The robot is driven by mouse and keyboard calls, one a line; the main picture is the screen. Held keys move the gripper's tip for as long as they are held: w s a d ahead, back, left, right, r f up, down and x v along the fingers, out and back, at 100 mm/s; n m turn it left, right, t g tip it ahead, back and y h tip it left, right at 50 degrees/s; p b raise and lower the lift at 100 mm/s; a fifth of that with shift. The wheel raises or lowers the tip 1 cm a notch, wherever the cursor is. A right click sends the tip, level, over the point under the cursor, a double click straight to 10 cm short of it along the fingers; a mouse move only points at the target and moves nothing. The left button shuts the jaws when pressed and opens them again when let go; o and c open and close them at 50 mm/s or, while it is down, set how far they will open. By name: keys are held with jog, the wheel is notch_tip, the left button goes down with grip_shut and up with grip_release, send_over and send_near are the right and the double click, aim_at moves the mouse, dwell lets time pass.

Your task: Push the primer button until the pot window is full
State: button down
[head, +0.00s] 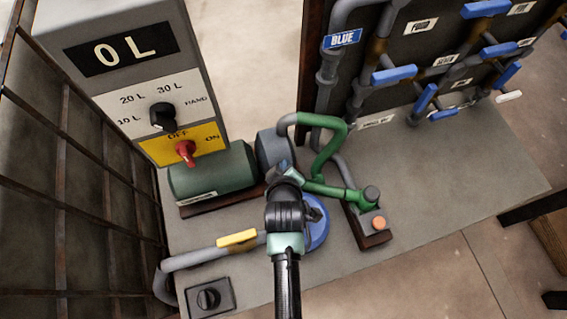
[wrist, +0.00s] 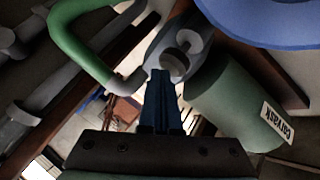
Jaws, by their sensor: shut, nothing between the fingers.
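An orange round button (head: 379,223), which looks like the primer button, sits on a dark block at the right of the green pipework. A green pot-like fitting (head: 370,196) stands just behind it. I cannot make out a pot window or its level. My gripper (head: 284,168) is shut and empty, left of the button and apart from it, over the grey pump (head: 270,147). In the wrist view my shut fingers (wrist: 160,75) point toward the grey pump casing (wrist: 172,45) with a pale round fitting. Contact cannot be told. The button is not seen in the wrist view.
A green motor (head: 212,172) lies left of the pump. A blue disc (head: 316,228) is beside my arm. A yellow-handled pipe (head: 237,239) runs at the front left. A control box (head: 130,65) reads 0 L, with a red switch (head: 185,149). Blue-handled valves (head: 394,75) are behind right.

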jog(key=shift+f+b, duration=0.6)
jog(key=shift+f, duration=0.25)
dwell(0.5)
jog(key=shift+r, duration=0.1)
jog(key=shift+r+p, duration=1.85)
jog(key=shift+p, duration=0.1)
notch_tip(320, 180, up, 5)
jog(key=p, duration=0.4)
jog(key=shift+p, duration=0.3)
